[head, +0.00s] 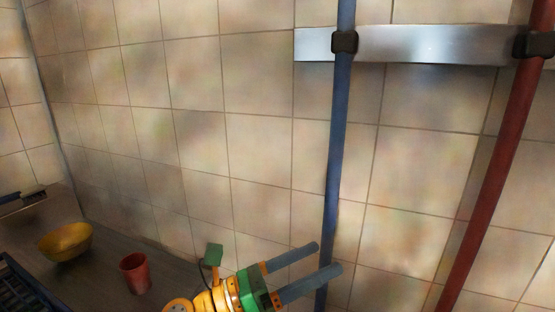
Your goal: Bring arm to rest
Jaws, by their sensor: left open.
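My left gripper (328,258) shows at the bottom middle of the head view. The fingers point right and slightly up, in front of the tiled wall and close in the picture to the lower part of a blue pipe (338,150). Whether a finger touches the pipe cannot be told. My right gripper is not in view.
A grey counter (100,276) at lower left holds a yellow bowl (66,243) and a red cup (135,273). A dark blue rack or crate (22,290) is at the left corner. A red pipe (497,165) and a metal wall strip (430,45) are on the right.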

